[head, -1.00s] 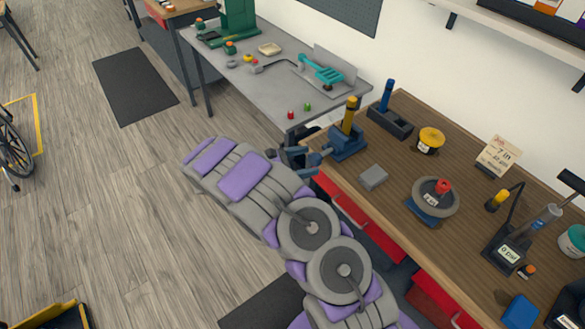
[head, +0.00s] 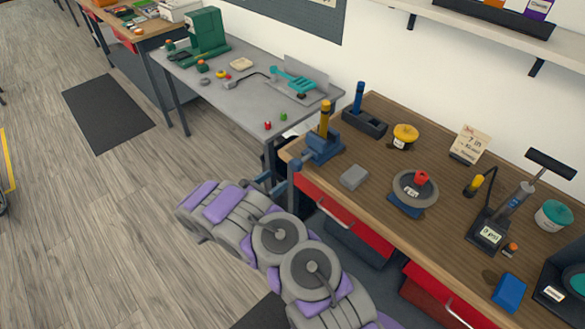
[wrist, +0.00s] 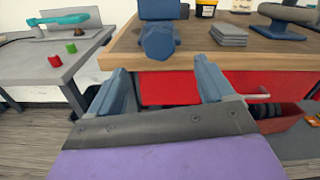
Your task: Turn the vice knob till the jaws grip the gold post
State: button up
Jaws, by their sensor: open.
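The blue vice (head: 322,149) sits at the left front corner of the wooden bench, with the gold post (head: 325,118) upright in it. In the wrist view the vice (wrist: 159,12) is cut off at the top, and the post is out of frame. A blue part, seemingly the knob (wrist: 158,42), sticks out towards me over the bench edge. My gripper (head: 277,183) is in front of and below the bench edge, apart from the vice. In the wrist view my gripper (wrist: 163,75) has its fingers wide apart with nothing between them.
The wooden bench (head: 385,185) has red drawers (head: 345,212) below its edge. A grey table (head: 225,95) stands to the left, with a gap between.

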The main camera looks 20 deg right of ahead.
aim_at(293, 166)
jog(key=b+x, duration=0.1)
jog(key=x, duration=0.7)
jog(key=shift+w+d, duration=0.2)
jog(key=shift+w, duration=0.1)
jog(key=shift+w+d, duration=0.1)
jog(key=shift+d, duration=0.55)
jog(key=shift+a, duration=0.45)
jog(key=c, duration=0.5)
jog(key=shift+d, duration=0.15)
jog(key=c, duration=0.6)
